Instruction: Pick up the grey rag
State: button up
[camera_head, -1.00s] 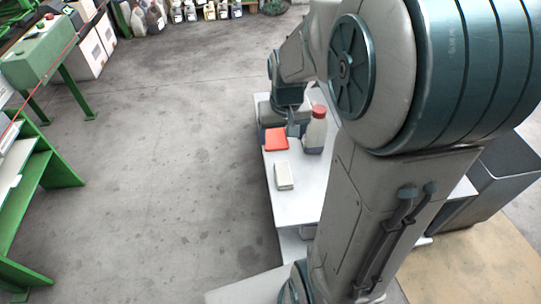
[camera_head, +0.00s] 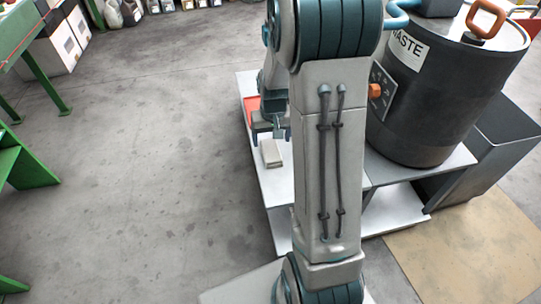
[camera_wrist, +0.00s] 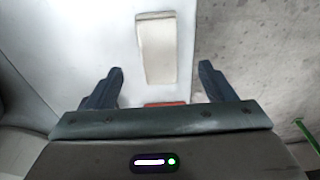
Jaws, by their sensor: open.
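The grey rag (camera_head: 271,152) is a small, pale, folded rectangular block lying on the white table (camera_head: 277,187) in the head view. In the wrist view the rag (camera_wrist: 157,48) lies ahead of my gripper, between the lines of its two fingers. My gripper (camera_wrist: 158,80) is open and empty, with its fingers spread wider than the rag. In the head view my gripper (camera_head: 279,134) is just behind the rag and above the table, partly hidden by my arm. I cannot tell its exact height.
A dark waste bin (camera_head: 436,95) stands to the right. Open floor (camera_head: 150,170) lies to the left.

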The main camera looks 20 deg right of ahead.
aim_at(271, 149)
jog(key=f+b, duration=0.1)
jog(key=f, duration=0.2)
jog(key=w+f+b, duration=0.1)
jog(key=f, duration=0.2)
jog(key=shift+w+d, duration=0.1)
jog(key=shift+d, duration=0.1)
jog(key=shift+r, duration=0.15)
jog(key=c, duration=1.1)
